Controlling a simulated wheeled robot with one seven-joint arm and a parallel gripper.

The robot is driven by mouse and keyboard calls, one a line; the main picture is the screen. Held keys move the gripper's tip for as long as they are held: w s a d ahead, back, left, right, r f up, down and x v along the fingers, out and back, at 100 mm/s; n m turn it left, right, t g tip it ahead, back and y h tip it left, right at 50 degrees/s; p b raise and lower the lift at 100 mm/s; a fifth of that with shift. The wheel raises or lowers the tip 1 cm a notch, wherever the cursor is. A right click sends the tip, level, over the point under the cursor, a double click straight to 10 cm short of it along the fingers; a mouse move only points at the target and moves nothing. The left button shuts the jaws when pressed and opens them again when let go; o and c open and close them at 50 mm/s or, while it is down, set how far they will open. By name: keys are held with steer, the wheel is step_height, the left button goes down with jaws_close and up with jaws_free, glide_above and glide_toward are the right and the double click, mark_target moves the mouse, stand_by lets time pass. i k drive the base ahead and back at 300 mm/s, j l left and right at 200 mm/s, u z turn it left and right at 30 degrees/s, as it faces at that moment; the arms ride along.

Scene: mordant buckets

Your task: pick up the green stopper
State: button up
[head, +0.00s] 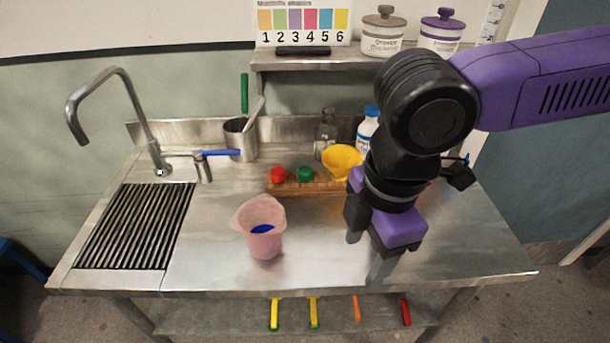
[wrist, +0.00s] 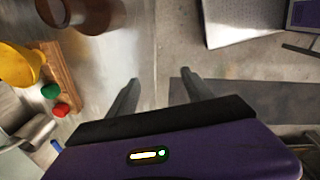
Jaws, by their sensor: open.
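The green stopper (head: 305,174) sits on a wooden rack (head: 325,188) on the steel counter, between a red stopper (head: 278,174) and a yellow funnel (head: 343,161). It also shows in the wrist view (wrist: 50,91), at the left, beside the red stopper. My gripper (head: 367,251) is open and empty. It hangs above the counter, to the right of the green stopper and nearer the front edge. In the wrist view the two fingers (wrist: 160,88) are apart with nothing between them.
A pink jug (head: 264,240) with something blue inside stands left of my gripper. Behind the rack are a glass bottle (head: 325,140) and a white bottle with a blue cap (head: 368,128). A steel pot (head: 240,140) stands by the sink. The front right of the counter is clear.

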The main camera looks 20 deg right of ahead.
mark_target(304, 173)
steer(key=i, duration=1)
